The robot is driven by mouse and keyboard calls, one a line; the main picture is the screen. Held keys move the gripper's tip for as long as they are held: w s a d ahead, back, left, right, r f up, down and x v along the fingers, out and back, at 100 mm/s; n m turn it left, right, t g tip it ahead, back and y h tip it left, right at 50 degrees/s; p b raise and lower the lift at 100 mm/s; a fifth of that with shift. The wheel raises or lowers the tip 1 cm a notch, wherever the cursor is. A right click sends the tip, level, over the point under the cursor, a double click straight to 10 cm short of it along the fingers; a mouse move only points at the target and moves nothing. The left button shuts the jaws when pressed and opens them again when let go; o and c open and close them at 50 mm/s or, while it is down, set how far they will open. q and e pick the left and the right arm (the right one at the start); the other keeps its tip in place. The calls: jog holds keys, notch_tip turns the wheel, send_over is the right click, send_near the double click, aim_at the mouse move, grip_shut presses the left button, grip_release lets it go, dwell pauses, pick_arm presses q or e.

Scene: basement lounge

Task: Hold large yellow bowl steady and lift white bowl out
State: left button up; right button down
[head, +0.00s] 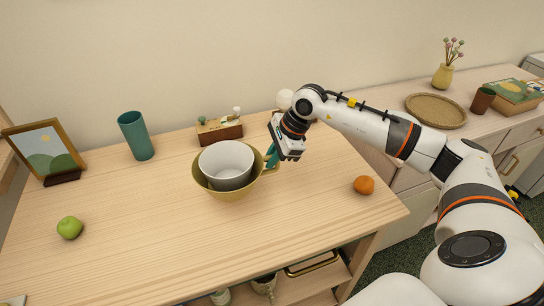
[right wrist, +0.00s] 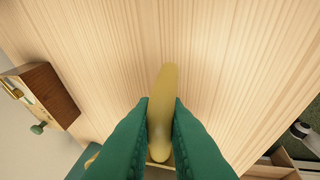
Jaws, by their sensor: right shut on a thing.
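The large yellow bowl (head: 238,194) stands on the wooden table near its middle. The white bowl (head: 226,163) sits inside it, with its rim above the yellow rim; its lower part is hidden. My right gripper (head: 271,160) is at the right side of the yellow bowl. In the right wrist view its two green fingers (right wrist: 161,118) are shut on a narrow yellow part (right wrist: 167,80), which looks like the bowl's handle. The white bowl does not show in that view. My left gripper is not in view.
A wooden box with small knobs (head: 220,133) stands just behind the bowls. A teal cup (head: 136,136), a picture frame (head: 45,151) and a green apple (head: 69,227) are on the left. An orange (head: 364,185) lies right. The table's front middle (head: 170,245) is clear.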

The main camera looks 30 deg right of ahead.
aim_at(272, 170)
jog(key=shift+f+b, duration=1.7)
jog(key=shift+f, duration=0.5)
jog(key=shift+f+b, duration=1)
dwell(1.1)
